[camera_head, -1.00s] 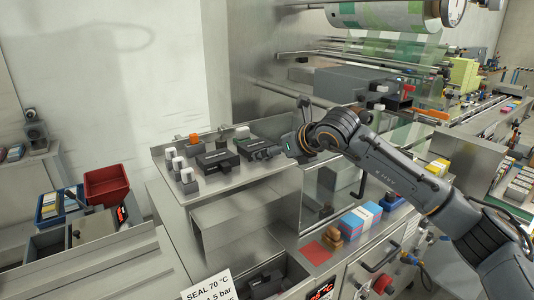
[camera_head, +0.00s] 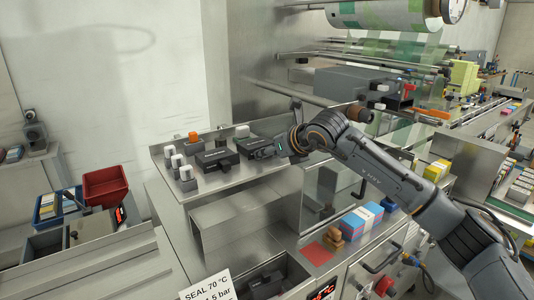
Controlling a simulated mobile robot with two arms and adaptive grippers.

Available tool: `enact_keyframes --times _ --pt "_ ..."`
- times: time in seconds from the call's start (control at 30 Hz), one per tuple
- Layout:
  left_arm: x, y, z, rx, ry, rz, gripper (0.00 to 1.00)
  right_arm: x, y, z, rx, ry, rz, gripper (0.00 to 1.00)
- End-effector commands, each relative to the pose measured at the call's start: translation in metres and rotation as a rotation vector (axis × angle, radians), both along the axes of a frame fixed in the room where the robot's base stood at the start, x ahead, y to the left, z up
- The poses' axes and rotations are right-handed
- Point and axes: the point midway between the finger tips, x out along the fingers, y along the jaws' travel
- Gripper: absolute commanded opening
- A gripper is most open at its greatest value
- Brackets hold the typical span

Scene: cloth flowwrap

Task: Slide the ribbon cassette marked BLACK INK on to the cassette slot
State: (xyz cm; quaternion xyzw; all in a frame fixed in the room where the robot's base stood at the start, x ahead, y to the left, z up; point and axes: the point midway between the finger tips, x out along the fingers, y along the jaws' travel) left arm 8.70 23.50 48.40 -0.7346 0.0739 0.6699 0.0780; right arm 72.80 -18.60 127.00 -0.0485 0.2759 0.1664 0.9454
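Two black ribbon cassettes lie on the steel shelf at the centre left: one nearer the left (camera_head: 216,160) and one on the right (camera_head: 250,147). Their labels are too small to read. My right gripper (camera_head: 264,150) is at the right end of the right-hand cassette, pointing left. Its fingers overlap the cassette's end, and whether they are open or shut does not show. The cassette slot cannot be made out for certain; a grey machine housing (camera_head: 352,86) stands behind my arm. My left gripper is out of view.
Several capped bottles, white (camera_head: 171,151) and orange (camera_head: 193,136), stand around the cassettes. A red bin (camera_head: 106,186) and a blue bin (camera_head: 47,208) are at the left. A red pad (camera_head: 318,253) and stacked blocks (camera_head: 361,216) lie on the lower counter. A steel bar crosses above my gripper.

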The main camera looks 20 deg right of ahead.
Motion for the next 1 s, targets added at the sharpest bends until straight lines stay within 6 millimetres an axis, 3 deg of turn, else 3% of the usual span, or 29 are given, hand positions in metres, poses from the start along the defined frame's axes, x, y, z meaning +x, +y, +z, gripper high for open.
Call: enact_keyframes --times 0.03,0.2,0.47,1.0 --pt "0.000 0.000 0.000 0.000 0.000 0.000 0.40 0.000 0.000 0.000 0.000 0.000 0.000 0.31" --pt "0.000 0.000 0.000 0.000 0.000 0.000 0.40 0.000 0.000 0.000 0.000 0.000 0.000 0.00" --pt "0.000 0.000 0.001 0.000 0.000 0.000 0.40 0.000 0.000 0.003 0.001 -0.002 0.000 0.00" --pt "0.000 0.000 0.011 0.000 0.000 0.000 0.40 0.000 0.000 0.030 0.001 -0.003 0.000 0.00"
